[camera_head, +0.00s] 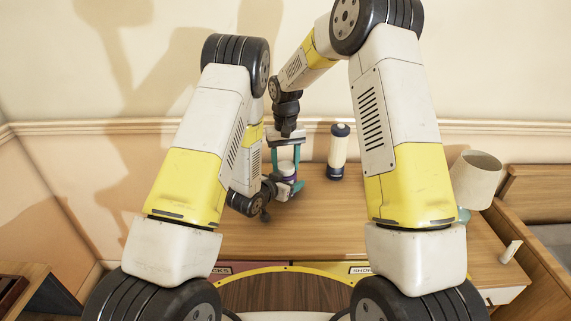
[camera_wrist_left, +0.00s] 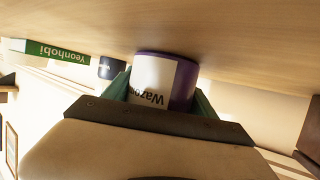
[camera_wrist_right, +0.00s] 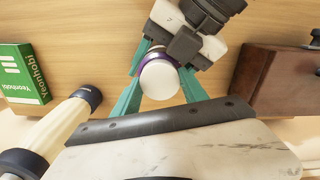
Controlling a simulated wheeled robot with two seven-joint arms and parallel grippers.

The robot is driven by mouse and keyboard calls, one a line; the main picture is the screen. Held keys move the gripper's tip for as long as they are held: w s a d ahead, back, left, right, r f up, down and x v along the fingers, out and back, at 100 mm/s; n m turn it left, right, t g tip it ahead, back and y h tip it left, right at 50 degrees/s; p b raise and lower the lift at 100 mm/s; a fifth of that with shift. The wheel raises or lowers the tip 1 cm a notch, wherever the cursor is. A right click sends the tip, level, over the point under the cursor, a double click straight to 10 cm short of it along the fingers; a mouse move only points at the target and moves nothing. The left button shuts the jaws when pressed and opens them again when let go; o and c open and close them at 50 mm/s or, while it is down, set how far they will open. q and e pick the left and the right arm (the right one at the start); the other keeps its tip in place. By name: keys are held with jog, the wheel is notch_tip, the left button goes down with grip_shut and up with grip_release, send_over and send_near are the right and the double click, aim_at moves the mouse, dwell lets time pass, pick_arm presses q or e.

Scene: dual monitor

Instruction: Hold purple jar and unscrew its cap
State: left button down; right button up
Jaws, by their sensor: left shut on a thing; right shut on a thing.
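The purple jar (camera_head: 287,181) stands upright on the wooden desk, partly hidden by my grippers. In the left wrist view the jar (camera_wrist_left: 182,82) shows a white label with upside-down lettering and sits between green fingers. My left gripper (camera_head: 283,190) is shut on the jar body from the side. The white round cap (camera_wrist_right: 160,80) shows from above in the right wrist view, with a purple ring beside it. My right gripper (camera_head: 285,162) comes down from above, shut on the cap with a green finger on either side.
A cream cylinder with dark ends (camera_head: 338,152) stands right of the jar. The right wrist view shows a green box (camera_wrist_right: 22,73) and a brown wooden box (camera_wrist_right: 275,82). A lamp (camera_head: 474,180) stands at the right. The desk top (camera_head: 320,220) is clear in front.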

aim_at(285, 166)
jog(key=shift+r, duration=0.2)
jog(key=shift+r, duration=0.9)
jog(key=shift+r, duration=2)
pick_arm(q)
jog(key=shift+c, duration=1)
grip_release()
